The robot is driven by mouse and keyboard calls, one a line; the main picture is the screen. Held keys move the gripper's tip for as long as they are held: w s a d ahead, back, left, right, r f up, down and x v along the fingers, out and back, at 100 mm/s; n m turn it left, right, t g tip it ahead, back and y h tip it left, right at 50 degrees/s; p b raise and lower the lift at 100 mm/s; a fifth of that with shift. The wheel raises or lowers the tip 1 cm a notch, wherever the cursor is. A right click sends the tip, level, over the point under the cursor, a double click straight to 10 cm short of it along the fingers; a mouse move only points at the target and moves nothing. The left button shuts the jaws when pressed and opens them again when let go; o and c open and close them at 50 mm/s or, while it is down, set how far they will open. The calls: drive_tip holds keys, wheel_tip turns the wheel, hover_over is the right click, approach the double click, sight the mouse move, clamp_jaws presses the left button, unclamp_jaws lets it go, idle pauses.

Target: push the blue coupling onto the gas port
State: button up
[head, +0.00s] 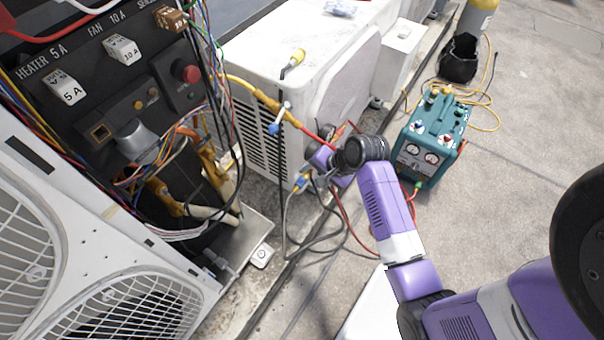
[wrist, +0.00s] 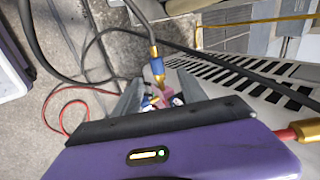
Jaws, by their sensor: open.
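The blue coupling (wrist: 157,67) shows in the wrist view as a blue sleeve with a brass end on a dark grey hose. My gripper (wrist: 158,94) is open, its two grey fingers on either side of the line to the coupling's brass end. I cannot tell whether they touch it. In the head view a blue and brass coupling (head: 301,182) hangs on the grey hose just below my purple wrist, beside the white condenser. My fingertips are mostly hidden there by the wrist. The gas port cannot be made out clearly; small pinkish and blue parts (wrist: 165,98) show between the fingers.
A white condenser (head: 290,75) with a dark grille stands close to my wrist. A red hose (head: 318,140) with brass fittings crosses there. A teal gauge machine (head: 430,140) stands to the right. Loose hoses lie on the concrete. An open electrical panel (head: 100,100) is at left.

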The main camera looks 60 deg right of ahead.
sight(301, 184)
drive_tip(key=shift+s+a+b+x, duration=0.15)
drive_tip(key=shift+b+x, duration=0.45)
drive_tip(key=shift+x, duration=1.3)
drive_tip(key=shift+s+a+b+x, duration=0.15)
drive_tip(key=shift+b+x, duration=0.4)
drive_tip(key=shift+x, duration=1.4)
drive_tip(key=shift+f, duration=0.15)
drive_tip(key=shift+c, duration=0.2)
clamp_jaws()
